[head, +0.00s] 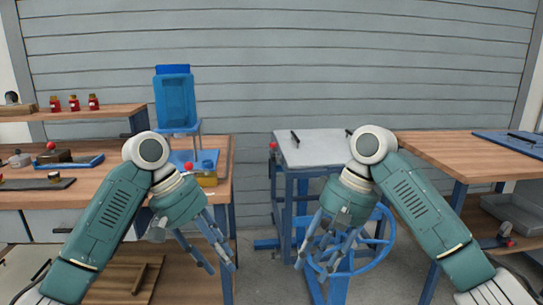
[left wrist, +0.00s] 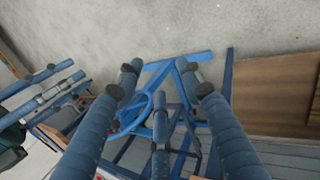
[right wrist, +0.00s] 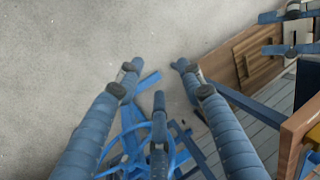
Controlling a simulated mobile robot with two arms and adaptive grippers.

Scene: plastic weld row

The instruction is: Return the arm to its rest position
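My left gripper (head: 210,262) hangs in front of the left workbench in the head view, fingers pointing down and spread, with nothing between them. In the left wrist view its fingers (left wrist: 165,85) are wide apart over the floor and a blue frame. My right gripper (head: 318,262) hangs in front of the blue handwheel (head: 372,262), also spread and empty. In the right wrist view its fingers (right wrist: 150,80) are apart above the grey floor. Both arms are bent at the elbow, roughly mirrored, and neither gripper visibly touches anything.
A grey-topped blue stand (head: 320,150) is in the middle. A wooden bench (head: 450,150) is at right. Floor shows between the grippers.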

